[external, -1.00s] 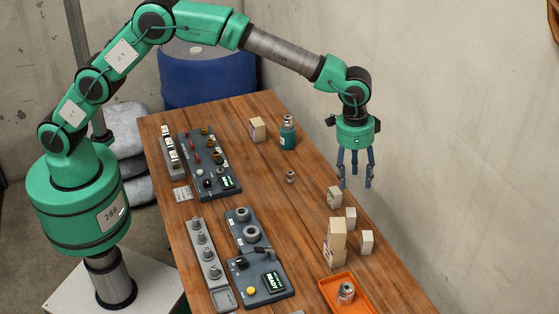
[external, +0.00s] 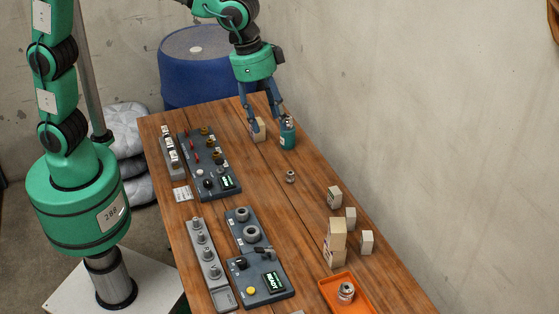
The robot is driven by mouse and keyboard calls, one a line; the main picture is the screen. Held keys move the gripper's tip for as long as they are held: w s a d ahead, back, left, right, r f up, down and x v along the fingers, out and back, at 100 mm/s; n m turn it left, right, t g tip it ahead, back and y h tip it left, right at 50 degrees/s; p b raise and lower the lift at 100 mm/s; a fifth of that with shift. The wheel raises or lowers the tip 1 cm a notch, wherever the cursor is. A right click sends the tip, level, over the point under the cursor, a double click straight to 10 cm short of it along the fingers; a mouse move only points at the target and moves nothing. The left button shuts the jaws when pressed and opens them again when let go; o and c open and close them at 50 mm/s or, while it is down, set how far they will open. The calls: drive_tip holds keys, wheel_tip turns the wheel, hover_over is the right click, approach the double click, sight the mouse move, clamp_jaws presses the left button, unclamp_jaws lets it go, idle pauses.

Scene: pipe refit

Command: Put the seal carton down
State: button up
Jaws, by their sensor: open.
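Several small cream cartons are on the wooden table; I cannot read which is the seal carton. One carton (external: 260,132) stands at the far end, beside a teal bottle (external: 288,136). My gripper (external: 266,122) is open above the far end, its blue fingers pointing down around or just in front of that carton; I cannot tell whether they touch it. The other cartons stand near the right edge: a single carton (external: 334,197), a small one (external: 351,218), another (external: 366,242) and a taller stack (external: 336,241).
An orange tray (external: 330,284) with a metal part (external: 346,292) lies at the near right. Grey control panels (external: 262,270) and a fitting rack (external: 206,258) occupy the left side. A small metal fitting (external: 290,176) stands mid-table. The wood around it is clear.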

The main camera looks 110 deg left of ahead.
drive_tip(key=s+d+r+m+t, duration=0.1)
drive_tip(key=s+d+r, duration=0.15)
drive_tip(key=s, duration=0.65)
drive_tip(key=s+d+r, duration=0.2)
drive_tip(key=s+d, duration=0.2)
drive_tip(key=s, duration=0.5)
drive_tip(key=s+d+f+t, duration=0.1)
drive_tip(key=s+f, duration=0.2)
drive_tip(key=s, duration=0.7)
drive_tip(key=s+d+f+m, duration=0.1)
drive_tip(key=s+d+f, duration=0.1)
drive_tip(key=s, duration=0.8)
drive_tip(key=shift+s+d+f+t, duration=0.2)
drive_tip(key=shift+s+f+t, duration=0.1)
drive_tip(key=shift+f+t, duration=0.15)
drive_tip(key=shift+f, duration=0.15)
drive_tip(key=shift+f+b, duration=1.4)
drive_tip(key=shift+b, duration=0.1)
